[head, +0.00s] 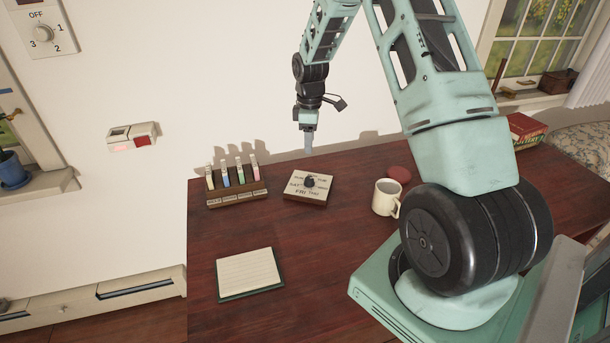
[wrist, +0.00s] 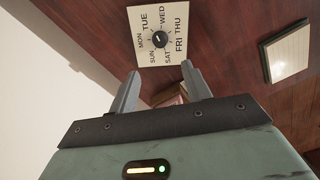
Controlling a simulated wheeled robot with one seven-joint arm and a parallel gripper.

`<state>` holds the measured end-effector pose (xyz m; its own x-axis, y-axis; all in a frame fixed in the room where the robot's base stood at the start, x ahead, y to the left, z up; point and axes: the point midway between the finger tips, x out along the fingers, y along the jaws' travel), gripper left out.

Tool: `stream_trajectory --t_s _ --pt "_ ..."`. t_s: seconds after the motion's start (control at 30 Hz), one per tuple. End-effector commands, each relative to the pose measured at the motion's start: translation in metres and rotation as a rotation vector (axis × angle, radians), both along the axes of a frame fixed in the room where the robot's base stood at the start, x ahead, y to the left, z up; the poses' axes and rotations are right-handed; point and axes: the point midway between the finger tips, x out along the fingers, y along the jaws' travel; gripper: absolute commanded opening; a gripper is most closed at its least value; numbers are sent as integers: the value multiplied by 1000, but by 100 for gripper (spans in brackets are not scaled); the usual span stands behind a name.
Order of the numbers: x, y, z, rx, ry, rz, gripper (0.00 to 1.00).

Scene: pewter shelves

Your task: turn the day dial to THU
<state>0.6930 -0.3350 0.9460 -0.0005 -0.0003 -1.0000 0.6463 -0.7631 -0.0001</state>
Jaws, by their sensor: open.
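The day dial is a cream square plate (head: 298,188) on a wooden base on the desk, with a dark round knob (head: 309,182) in its middle. In the wrist view the knob (wrist: 159,40) is ringed by day names, with THU at the plate's right edge. A small light mark shows on the knob, but I cannot tell which day it points to. My gripper (head: 308,150) hangs above the dial, pointing down, apart from the knob. In the wrist view its two fingers (wrist: 160,72) are spread with nothing between them, and the knob shows beyond their tips.
A wooden rack (head: 236,194) with several coloured pieces stands left of the dial. A notepad (head: 249,272) lies in front. The desk between notepad and mug is clear.

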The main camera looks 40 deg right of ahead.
Motion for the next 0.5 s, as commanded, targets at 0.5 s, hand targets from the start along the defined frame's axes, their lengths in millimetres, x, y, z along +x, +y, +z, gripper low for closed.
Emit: stream_trajectory --t_s 0.5 --pt "-1 1 -106 2 3 1 48"
